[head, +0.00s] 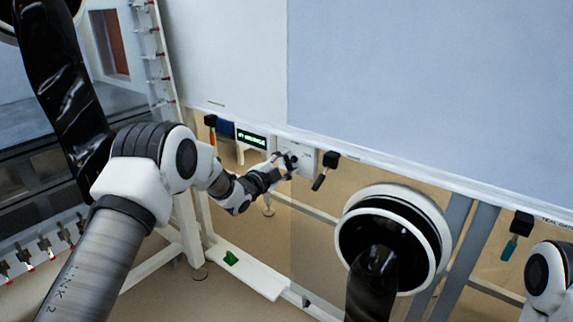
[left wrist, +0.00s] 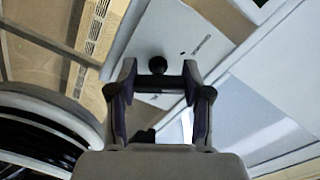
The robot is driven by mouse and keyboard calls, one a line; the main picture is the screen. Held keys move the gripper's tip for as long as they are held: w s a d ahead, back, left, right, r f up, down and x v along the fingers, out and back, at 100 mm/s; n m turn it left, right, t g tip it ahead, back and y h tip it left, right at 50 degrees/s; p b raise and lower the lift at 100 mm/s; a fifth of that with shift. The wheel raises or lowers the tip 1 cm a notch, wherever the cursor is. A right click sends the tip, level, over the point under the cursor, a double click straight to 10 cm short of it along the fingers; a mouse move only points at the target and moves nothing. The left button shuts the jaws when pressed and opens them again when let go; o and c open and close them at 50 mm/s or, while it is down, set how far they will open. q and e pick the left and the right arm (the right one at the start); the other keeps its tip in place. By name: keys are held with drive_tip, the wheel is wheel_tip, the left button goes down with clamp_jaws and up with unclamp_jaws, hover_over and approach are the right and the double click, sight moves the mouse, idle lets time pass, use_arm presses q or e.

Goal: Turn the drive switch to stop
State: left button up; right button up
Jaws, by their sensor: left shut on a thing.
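The drive switch shows as a round black knob (left wrist: 157,65) on a white plate (left wrist: 150,40) in the left wrist view. In the head view a small white box (head: 303,159) under the edge of the long panel carries it, and the fingers partly hide the knob. My left gripper (head: 287,164) reaches this box from the left. In the left wrist view the left gripper (left wrist: 158,72) has one finger on each side of the knob and is shut on it. Small dark markings on the plate are too small to read. My right gripper is not in view.
A green-lit display (head: 252,139) is left of the switch box. Black holders with hanging tools flank it: an orange-handled one (head: 212,134) left, a dark one (head: 322,173) close right, a teal-handled one (head: 510,248) far right. A green object (head: 231,257) lies on a low white beam.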

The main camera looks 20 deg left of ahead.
use_arm(q)
drive_tip(key=o, duration=1.2)
drive_tip(key=v, duration=1.2)
